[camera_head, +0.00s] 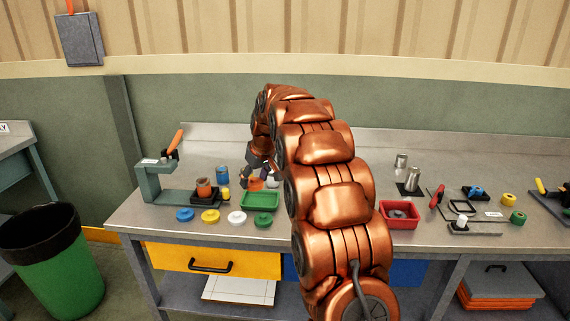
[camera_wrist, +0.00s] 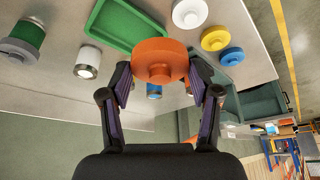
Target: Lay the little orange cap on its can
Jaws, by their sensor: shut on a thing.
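The orange cap (camera_wrist: 160,60) is a round disc with a small knob, held between the fingertips of my gripper (camera_wrist: 160,72) in the wrist view. In the head view the cap (camera_head: 255,184) shows under my gripper (camera_head: 257,176), behind the green tray and right of the cans. My gripper is shut on it, and it looks raised off the bench. In the wrist view the held cap and fingers hide part of the cans behind.
A blue can (camera_head: 222,174) and a small yellow item (camera_head: 225,195) stand near the orange can. Blue (camera_head: 185,215), yellow (camera_head: 210,216) and white (camera_head: 237,218) caps lie along the front. A green tray (camera_head: 260,208) is close by. A grey clamp-like frame (camera_head: 150,182) stands left.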

